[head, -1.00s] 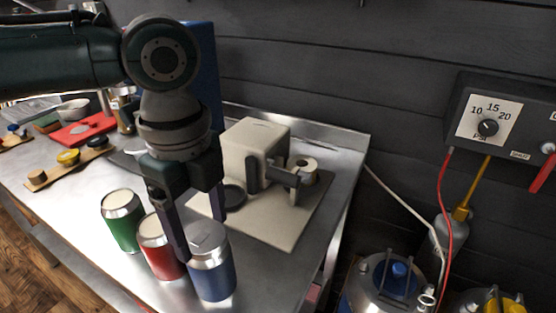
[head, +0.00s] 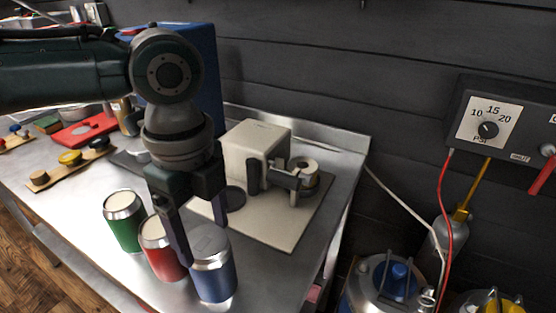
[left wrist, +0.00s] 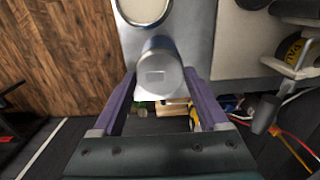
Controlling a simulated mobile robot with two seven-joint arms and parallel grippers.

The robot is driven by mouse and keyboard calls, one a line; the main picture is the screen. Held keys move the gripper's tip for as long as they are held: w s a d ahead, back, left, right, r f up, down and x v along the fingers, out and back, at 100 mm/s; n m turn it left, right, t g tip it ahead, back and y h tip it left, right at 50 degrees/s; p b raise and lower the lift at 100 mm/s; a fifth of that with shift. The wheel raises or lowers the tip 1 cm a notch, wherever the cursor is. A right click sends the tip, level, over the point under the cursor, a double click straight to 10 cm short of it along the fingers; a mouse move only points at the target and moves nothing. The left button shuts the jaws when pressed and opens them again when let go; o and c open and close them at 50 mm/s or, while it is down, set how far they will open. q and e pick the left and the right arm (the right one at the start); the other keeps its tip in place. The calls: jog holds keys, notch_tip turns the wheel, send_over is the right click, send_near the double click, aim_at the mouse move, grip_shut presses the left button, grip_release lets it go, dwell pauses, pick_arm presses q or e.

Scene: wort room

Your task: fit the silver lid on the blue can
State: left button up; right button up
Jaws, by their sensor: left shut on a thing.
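The blue can (head: 213,283) stands at the front of the steel bench, to the right of the red can. The silver lid (head: 208,240) is at the top of the blue can; I cannot tell whether it is fully seated. My left gripper (head: 204,243) points down with its fingers on either side of the lid, shut on it. My right gripper is not in view.
The red can (head: 160,252) is close beside my left finger, with the green can (head: 124,226) further left. A cream machine (head: 255,150) stands on a pale base plate (head: 285,235) behind. The bench ends at the right, beside a keg (head: 385,290).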

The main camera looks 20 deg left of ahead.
pick_arm(q)
jog(key=shift+f, duration=0.1)
dwell(0.6)
jog(key=o, duration=1.2)
jog(key=shift+c, duration=0.2)
jog(key=shift+p, duration=0.4)
notch_tip(320, 180, up, 7)
jog(key=p, duration=0.7)
jog(key=shift+p, duration=0.35)
